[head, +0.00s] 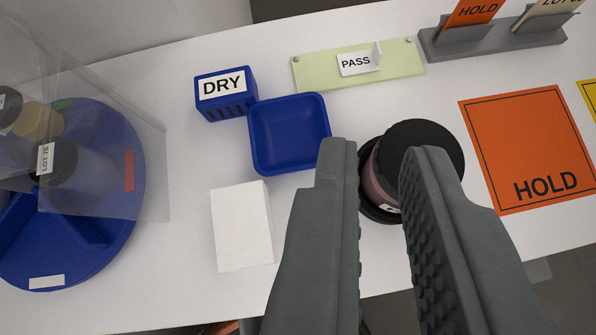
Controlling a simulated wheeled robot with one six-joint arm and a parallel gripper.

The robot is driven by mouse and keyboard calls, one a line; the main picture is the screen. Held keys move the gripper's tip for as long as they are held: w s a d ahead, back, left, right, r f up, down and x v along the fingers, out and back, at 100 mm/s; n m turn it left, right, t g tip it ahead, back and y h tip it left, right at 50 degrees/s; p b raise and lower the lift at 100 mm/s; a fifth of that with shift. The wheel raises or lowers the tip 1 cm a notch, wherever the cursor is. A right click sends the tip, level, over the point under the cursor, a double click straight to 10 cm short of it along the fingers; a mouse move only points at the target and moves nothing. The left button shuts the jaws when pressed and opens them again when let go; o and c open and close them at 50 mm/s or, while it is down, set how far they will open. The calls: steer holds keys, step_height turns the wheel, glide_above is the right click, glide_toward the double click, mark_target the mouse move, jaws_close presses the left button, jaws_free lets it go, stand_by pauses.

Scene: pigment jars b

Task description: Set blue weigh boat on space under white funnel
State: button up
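The blue weigh boat (290,132) is a shallow square dish with rounded corners, empty, on the white table. It lies left of and beyond my gripper (383,155). My gripper's two grey fingers are apart with nothing clearly held between them. They point at a dark-lidded jar (432,140) with pinkish contents, partly hidden by the right finger. I see no white funnel or the space under it in this view.
A blue DRY block (226,93) touches or nearly touches the boat's upper left. A white block (242,226) lies below left. A blue turntable (125,200) with jars stands behind a clear panel (110,125).

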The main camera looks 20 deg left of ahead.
steer(key=w+d+f+n+g+y, duration=0.1)
steer(key=w+d+f+g+y, duration=0.15)
steer(key=w+g, duration=0.45)
steer(key=n+g+y, duration=0.2)
steer(key=g, duration=0.3)
glide_toward(325, 127)
steer(key=x, duration=0.3)
steer(key=shift+s+d+f, duration=0.15)
steer(key=shift+s+f, duration=0.1)
steer(key=shift+w+a+x, duration=0.1)
steer(key=shift+x, duration=1.25)
steer(key=shift+w+a+x, duration=0.1)
steer(key=shift+w+x, duration=0.05)
steer(key=shift+x, duration=1.25)
steer(key=shift+c, duration=0.2)
jaws_close()
steer(key=shift+r, duration=0.1)
